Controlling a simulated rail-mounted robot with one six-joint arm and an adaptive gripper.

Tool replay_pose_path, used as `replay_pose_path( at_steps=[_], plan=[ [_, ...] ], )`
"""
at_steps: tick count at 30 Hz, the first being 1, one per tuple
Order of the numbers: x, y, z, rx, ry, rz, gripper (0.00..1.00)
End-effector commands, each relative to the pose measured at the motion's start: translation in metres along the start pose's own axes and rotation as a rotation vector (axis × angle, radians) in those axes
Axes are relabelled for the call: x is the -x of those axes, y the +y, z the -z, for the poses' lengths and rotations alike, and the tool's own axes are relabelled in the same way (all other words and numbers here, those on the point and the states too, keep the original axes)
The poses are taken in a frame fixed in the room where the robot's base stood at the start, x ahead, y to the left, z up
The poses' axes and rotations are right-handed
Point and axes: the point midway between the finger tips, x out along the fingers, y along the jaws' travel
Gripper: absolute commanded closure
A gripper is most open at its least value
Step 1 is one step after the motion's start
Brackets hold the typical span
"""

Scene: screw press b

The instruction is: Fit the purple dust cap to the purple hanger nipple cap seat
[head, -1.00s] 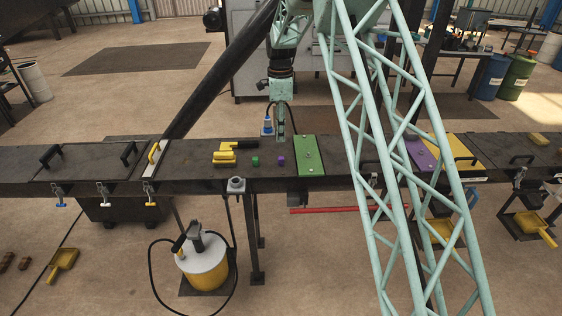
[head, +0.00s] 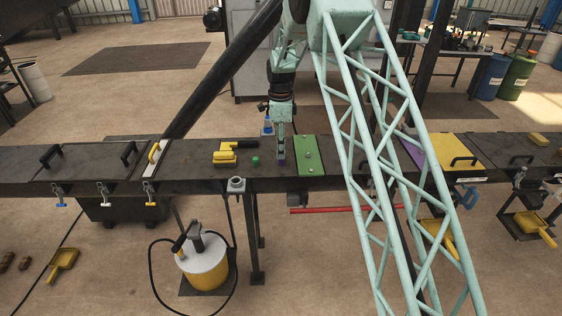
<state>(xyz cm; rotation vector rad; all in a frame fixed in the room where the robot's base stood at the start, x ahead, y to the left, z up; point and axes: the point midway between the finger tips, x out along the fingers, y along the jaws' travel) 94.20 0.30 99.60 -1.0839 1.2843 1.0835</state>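The purple dust cap (head: 281,163) is on the dark bench top, just left of the green plate. Only a little of it shows. My gripper (head: 281,155) points straight down with its fingertips at the cap. They cover most of it, and I cannot tell whether they are closed on it or only around it. A purple plate (head: 414,154) lies farther right on the bench, partly behind the pale green lattice. The purple hanger nipple cap seat cannot be made out; the lattice hides part of that area.
A green cap (head: 255,161) stands just left of my gripper, and a yellow tool (head: 228,154) lies beyond it. The green plate (head: 308,156) with small knobs is close on the right. A yellow plate (head: 447,150) lies beyond the purple one.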

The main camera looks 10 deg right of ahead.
Motion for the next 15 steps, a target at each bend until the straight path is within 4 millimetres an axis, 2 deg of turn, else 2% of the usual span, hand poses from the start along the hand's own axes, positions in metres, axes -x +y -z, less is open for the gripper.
replay_pose_path(
  at_steps=[15],
  plan=[
    [-0.0068,-0.0001,-0.0003,0.000,0.000,-0.001,0.69]
  ],
)
